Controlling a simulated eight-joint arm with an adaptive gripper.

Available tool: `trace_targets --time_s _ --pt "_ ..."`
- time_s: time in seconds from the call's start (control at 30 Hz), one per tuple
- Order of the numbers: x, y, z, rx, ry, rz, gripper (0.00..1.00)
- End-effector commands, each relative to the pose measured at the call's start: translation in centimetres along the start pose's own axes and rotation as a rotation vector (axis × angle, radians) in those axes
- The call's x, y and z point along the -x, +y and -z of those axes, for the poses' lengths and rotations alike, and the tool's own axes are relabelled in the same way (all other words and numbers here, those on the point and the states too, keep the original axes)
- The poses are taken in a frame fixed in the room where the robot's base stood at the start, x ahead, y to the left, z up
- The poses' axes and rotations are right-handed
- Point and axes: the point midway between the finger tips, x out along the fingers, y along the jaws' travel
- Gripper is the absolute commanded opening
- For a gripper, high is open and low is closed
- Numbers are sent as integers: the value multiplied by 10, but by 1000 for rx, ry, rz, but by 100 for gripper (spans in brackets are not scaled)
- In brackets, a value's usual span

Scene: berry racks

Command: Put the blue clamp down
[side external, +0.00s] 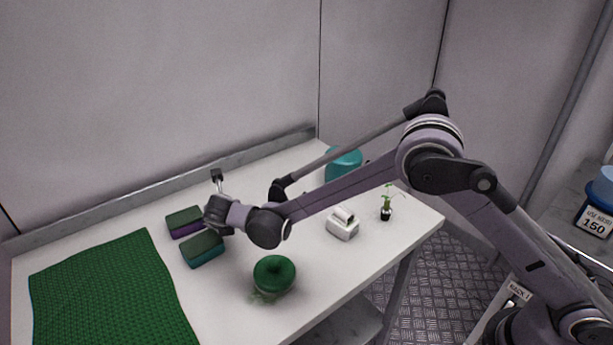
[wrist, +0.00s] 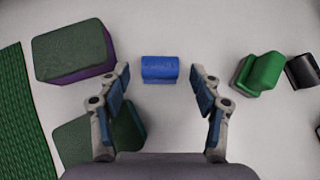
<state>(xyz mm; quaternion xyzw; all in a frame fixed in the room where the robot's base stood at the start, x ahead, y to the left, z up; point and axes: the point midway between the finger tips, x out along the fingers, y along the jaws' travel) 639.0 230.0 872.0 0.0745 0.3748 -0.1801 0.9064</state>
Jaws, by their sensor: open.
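The blue clamp (wrist: 160,69) shows in the wrist view, centred between my fingertips and a little beyond them. It appears to lie on the white table, with clear gaps on both sides. My gripper (wrist: 160,82) is open, and neither finger touches the clamp. In the side view my gripper (side external: 215,214) is over the table near the two sponge-like blocks. The clamp cannot be made out in the side view.
A purple-sided block (wrist: 72,52) and a teal-sided block (side external: 203,248) lie left of the clamp, near a green mat (side external: 105,290). A green clamp (wrist: 259,73) and a black object (wrist: 301,71) lie right. A green cushion-like object (side external: 274,272) stands nearer the front edge.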

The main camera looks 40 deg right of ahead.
Motion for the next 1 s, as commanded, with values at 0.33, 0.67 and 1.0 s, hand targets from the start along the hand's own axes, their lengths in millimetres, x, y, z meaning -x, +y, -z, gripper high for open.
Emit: trace_targets --time_s 0.33,0.67,1.0 --pt "68 0 0 2 0 -1 65" --pt "104 0 0 -1 0 0 65" --pt "134 -74 -34 -442 79 10 65"
